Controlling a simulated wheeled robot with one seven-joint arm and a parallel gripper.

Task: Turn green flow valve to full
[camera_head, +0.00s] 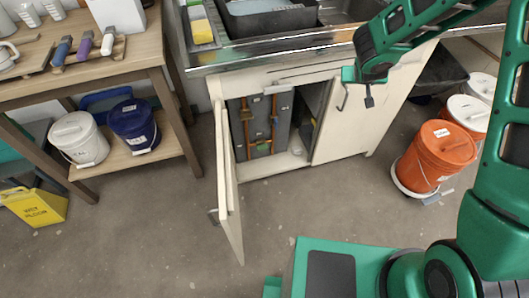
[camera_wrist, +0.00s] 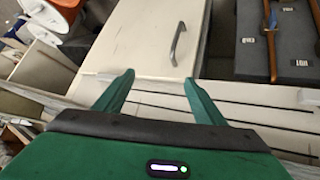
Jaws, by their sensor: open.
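Under the sink, an open cabinet holds a dark panel (camera_head: 240,118) with orange-brown pipes (camera_head: 274,125) and small pale tags. The panel's pipe also shows at the upper right of the wrist view (camera_wrist: 268,40). I cannot make out a green flow valve in either view. My gripper (camera_wrist: 160,85) is open and empty, with its two green fingers apart in front of the closed cabinet door (camera_wrist: 135,40). In the head view, the end of my arm is by the sink's front edge, above that door's handle (camera_head: 345,97).
The left cabinet door (camera_head: 229,185) swings out over the floor. A sink counter (camera_head: 300,52) overhangs the cabinet. An orange bucket (camera_head: 445,150) and white buckets stand at right. A wooden table (camera_head: 150,50) with a white bucket (camera_head: 78,140) and a blue bucket (camera_head: 133,125) stands left. Floor before the cabinet is clear.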

